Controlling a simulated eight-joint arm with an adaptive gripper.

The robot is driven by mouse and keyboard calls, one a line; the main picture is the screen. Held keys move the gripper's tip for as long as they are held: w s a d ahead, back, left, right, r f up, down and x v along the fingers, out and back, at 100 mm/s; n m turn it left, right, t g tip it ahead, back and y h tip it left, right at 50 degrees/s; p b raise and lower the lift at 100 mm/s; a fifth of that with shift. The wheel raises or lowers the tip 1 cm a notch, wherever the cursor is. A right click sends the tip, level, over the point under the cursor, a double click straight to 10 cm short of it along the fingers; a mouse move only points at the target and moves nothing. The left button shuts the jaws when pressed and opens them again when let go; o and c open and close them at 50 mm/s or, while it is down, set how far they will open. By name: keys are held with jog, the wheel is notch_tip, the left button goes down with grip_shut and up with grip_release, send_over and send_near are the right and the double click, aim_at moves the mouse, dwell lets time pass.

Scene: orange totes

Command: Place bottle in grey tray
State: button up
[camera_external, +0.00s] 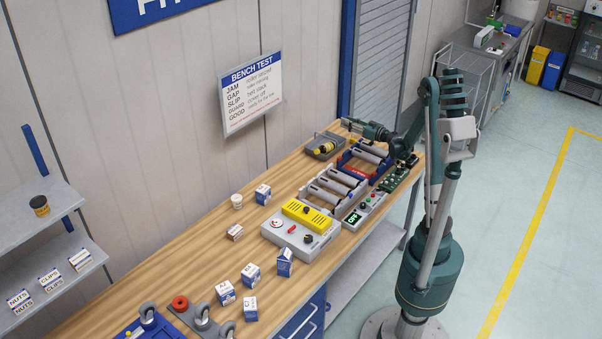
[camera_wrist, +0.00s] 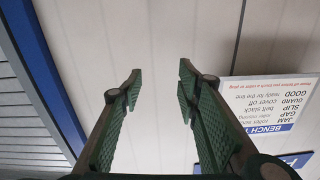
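The grey tray (camera_external: 314,156) sits on the far part of the wooden bench, close to the wall. A small yellow and black thing that looks like the bottle (camera_external: 326,148) lies on its side inside the tray. My gripper (camera_external: 346,122) is level, points toward the wall and is just above and behind the tray, apart from the bottle. In the wrist view my gripper (camera_wrist: 160,88) is open, with nothing between the fingers.
A blue-framed roller unit (camera_external: 362,160) stands right of the tray, and another roller unit (camera_external: 333,188) in front. A sign (camera_external: 251,92) hangs on the wall.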

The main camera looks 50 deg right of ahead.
jog(key=s+a+r+g+y, duration=0.1)
jog(key=s+a+g, duration=0.15)
jog(key=a, duration=0.75)
jog(key=s+a+r+n+g+y, duration=0.1)
jog(key=s+a+g, duration=0.15)
jog(key=a, duration=0.75)
jog(key=s+a+r+g+y, duration=0.1)
jog(key=s+a+r, duration=0.15)
jog(key=a, duration=0.75)
jog(key=s+a+f+g+h, duration=0.1)
jog(key=s+a, duration=0.2)
jog(key=s, duration=0.6)
jog(key=s+a+f+g+h, duration=0.1)
jog(key=s+a+f+g, duration=0.1)
jog(key=s, duration=0.7)
jog(key=s+a+f+g+h, duration=0.1)
jog(key=s+a+g, duration=0.1)
jog(key=s+a, duration=0.3)
jog(key=s, duration=0.3)
jog(key=shift+s+f, duration=0.15)
jog(key=shift+s, duration=0.25)
